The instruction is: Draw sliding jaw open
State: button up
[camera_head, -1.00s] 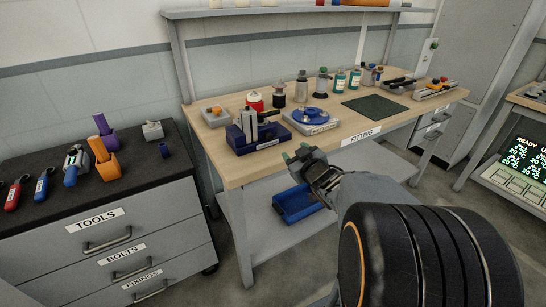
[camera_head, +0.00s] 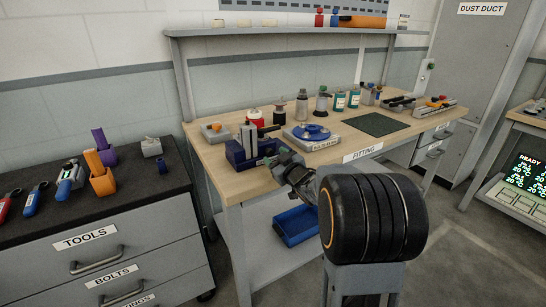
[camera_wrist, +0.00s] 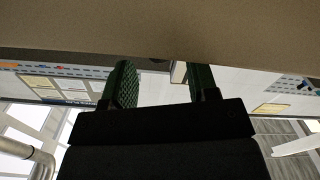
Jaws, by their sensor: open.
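A small blue vise (camera_head: 236,155) with an upright grey jaw block (camera_head: 247,137) stands at the bench's front left corner. I cannot tell which part of it slides, nor how far apart its jaws are. My gripper (camera_head: 279,160) is at the bench's front edge, just right of the vise, and partly overlaps its right end in the head view. Whether it touches the vise I cannot tell. In the wrist view my gripper (camera_wrist: 161,82) shows two green-padded fingers spread apart with nothing held between them. The vise is not recognisable there; a plain tan surface fills the top.
The wooden bench (camera_head: 222,184) carries a blue round fixture on a grey base (camera_head: 312,135), a red container (camera_head: 255,115), several bottles and a dark green mat (camera_head: 376,124). A blue bin (camera_head: 297,226) sits below. A tool cabinet (camera_head: 100,215) stands left.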

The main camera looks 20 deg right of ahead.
aim_at(264, 146)
jog(key=shift+w+a, duration=0.15)
jog(key=shift+w, duration=0.95)
grip_shut()
